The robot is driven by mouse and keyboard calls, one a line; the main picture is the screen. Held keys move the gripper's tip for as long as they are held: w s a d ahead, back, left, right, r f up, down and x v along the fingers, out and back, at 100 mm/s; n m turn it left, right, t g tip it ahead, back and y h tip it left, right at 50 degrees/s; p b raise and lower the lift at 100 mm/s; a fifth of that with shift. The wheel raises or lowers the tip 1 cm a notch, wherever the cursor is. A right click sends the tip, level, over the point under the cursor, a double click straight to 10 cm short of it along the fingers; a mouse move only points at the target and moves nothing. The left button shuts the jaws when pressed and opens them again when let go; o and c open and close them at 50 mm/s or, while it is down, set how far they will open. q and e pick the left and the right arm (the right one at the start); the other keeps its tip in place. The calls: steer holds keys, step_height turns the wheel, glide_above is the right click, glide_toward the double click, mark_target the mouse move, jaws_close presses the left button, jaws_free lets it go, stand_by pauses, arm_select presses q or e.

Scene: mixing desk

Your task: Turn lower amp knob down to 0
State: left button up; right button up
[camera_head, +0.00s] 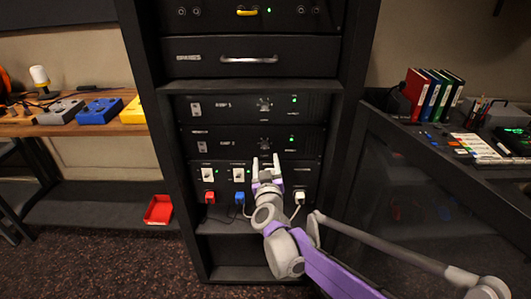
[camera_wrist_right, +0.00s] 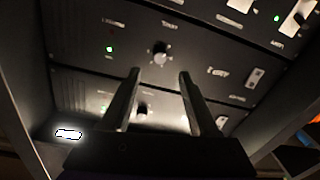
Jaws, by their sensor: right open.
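The lower amp (camera_head: 220,143) is a black rack panel with a round grey knob (camera_head: 265,142) and a green light at its right. The lower amp's knob (camera_wrist_right: 158,55) also shows in the right wrist view, where the picture is turned over. My right gripper (camera_head: 266,160) is open and empty, with its fingertips just below this knob in the head view. In the wrist view, the fingertips (camera_wrist_right: 158,72) point towards the knob, one to each side, with no clear contact. The knob's setting is too small to read. My left gripper is not in view.
The upper amp (camera_head: 225,107) with a similar knob (camera_head: 264,104) sits directly above. Below is a panel with white switches (camera_head: 208,174) and red, blue and white plugs (camera_head: 239,197) on cables. The rack's dark side posts (camera_head: 335,150) stand either side.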

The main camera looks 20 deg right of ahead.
steer(key=shift+v, duration=2.15)
